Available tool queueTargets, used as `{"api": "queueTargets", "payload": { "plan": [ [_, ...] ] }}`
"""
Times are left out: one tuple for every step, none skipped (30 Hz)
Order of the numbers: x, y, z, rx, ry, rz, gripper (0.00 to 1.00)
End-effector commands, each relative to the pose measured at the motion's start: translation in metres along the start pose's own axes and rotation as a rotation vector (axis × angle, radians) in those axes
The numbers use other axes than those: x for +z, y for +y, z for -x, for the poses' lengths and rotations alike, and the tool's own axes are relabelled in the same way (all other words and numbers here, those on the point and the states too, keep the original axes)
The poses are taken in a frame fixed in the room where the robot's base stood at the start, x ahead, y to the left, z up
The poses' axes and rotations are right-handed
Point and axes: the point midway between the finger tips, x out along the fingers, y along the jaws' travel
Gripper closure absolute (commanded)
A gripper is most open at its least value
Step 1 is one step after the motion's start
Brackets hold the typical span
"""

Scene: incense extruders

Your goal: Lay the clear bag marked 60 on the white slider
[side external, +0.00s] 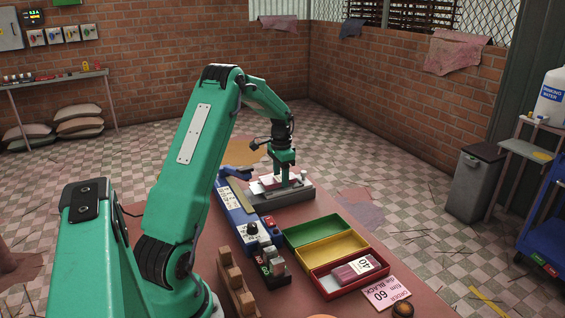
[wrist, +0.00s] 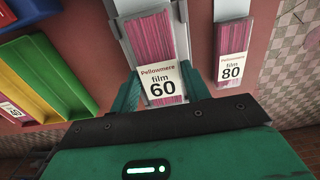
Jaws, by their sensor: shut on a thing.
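The clear bag marked 60 (wrist: 155,35), filled with pink sticks and bearing a white label, is between the green fingers of my gripper (wrist: 160,92) in the wrist view. My gripper is shut on it at the label end. In the side view my gripper (side external: 283,167) points down over the white slider (side external: 300,180), which sits on a grey base. The white slider also shows beside the bag in the wrist view (wrist: 128,40). The bag is over the slider, lined up along it. I cannot tell whether it touches.
A similar bag marked 80 (wrist: 233,42) lies to the right in the wrist view. Green (side external: 311,229), yellow (side external: 331,247) and red (side external: 318,282) bins stand at the front right; the red one holds a bag marked 40. A blue machine (side external: 238,214) stands left of the slider.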

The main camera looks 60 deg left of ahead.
Motion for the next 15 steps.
{"api": "queueTargets", "payload": {
  "plan": [
    [0.0,0.0,-0.0004,0.0,0.0,0.0,0.77],
    [0.0,0.0,-0.0005,0.0,0.0,0.0,0.77],
    [0.0,0.0,-0.0005,0.0,0.0,0.0,0.77],
    [0.0,0.0,-0.0005,0.0,0.0,0.0,0.77],
    [0.0,0.0,-0.0005,0.0,0.0,0.0,0.77],
    [0.0,0.0,-0.0004,0.0,0.0,0.0,0.77],
    [0.0,0.0,-0.0004,0.0,0.0,0.0,0.77],
    [0.0,0.0,-0.0004,0.0,0.0,0.0,0.77],
    [0.0,0.0,-0.0004,0.0,0.0,0.0,0.46],
    [0.0,0.0,-0.0004,0.0,0.0,0.0,0.4],
    [0.0,0.0,-0.0003,0.0,0.0,0.0,0.34],
    [0.0,0.0,-0.0003,0.0,0.0,0.0,0.28],
    [0.0,0.0,-0.0003,0.0,0.0,0.0,0.28],
    [0.0,0.0,-0.0003,0.0,0.0,0.0,0.28],
    [0.0,0.0,-0.0003,0.0,0.0,0.0,0.28]
  ]
}}
